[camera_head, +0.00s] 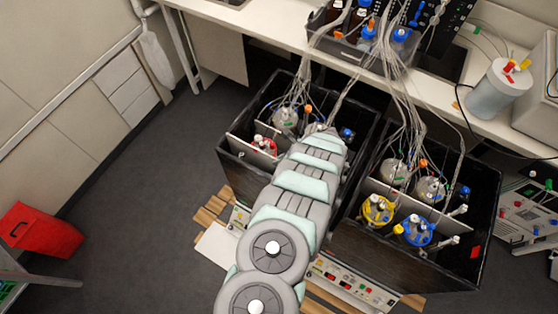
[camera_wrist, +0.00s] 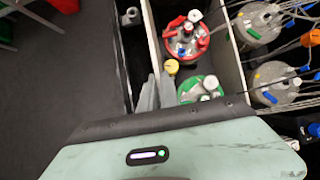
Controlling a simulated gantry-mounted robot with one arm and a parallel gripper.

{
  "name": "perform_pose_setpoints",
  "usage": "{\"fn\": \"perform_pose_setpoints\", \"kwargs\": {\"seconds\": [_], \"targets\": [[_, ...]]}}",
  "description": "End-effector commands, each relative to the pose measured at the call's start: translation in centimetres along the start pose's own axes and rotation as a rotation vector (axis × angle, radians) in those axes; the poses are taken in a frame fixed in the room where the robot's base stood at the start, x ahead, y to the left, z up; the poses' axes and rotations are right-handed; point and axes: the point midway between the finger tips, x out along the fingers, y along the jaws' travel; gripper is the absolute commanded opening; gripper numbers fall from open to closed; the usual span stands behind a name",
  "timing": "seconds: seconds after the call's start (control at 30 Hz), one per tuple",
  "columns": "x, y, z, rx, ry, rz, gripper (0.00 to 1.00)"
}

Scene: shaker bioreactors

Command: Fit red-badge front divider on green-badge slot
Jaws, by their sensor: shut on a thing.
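My gripper (camera_wrist: 155,92) shows as two grey fingers in the wrist view, low beside the front wall of the left shaker box. It is shut on a pale divider panel (camera_wrist: 153,45), which stands on edge between the dark box wall and the front vessels. In the head view, the divider's left part (camera_head: 243,146) shows in the left box; my arm hides the rest and the gripper. I cannot make out a green badge. Whether the divider is seated in a slot is hidden.
A red-ringed vessel (camera_wrist: 185,35) and a green-ringed vessel (camera_wrist: 200,88) stand close beside the divider. Another pale panel (camera_wrist: 237,68) stands behind them. Tubes (camera_head: 402,95) run up from both boxes to the bench.

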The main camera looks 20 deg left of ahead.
Motion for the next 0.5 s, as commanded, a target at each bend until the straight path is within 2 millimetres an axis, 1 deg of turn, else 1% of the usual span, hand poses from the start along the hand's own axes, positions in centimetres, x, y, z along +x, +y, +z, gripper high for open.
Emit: {"fn": "perform_pose_setpoints", "kwargs": {"seconds": [0.3,0.5], "targets": [[0.05,-0.06,0.02,0.0,0.0,-0.001,0.0],[0.49,-0.03,-0.27,0.0,0.0,0.0,0.0]]}}
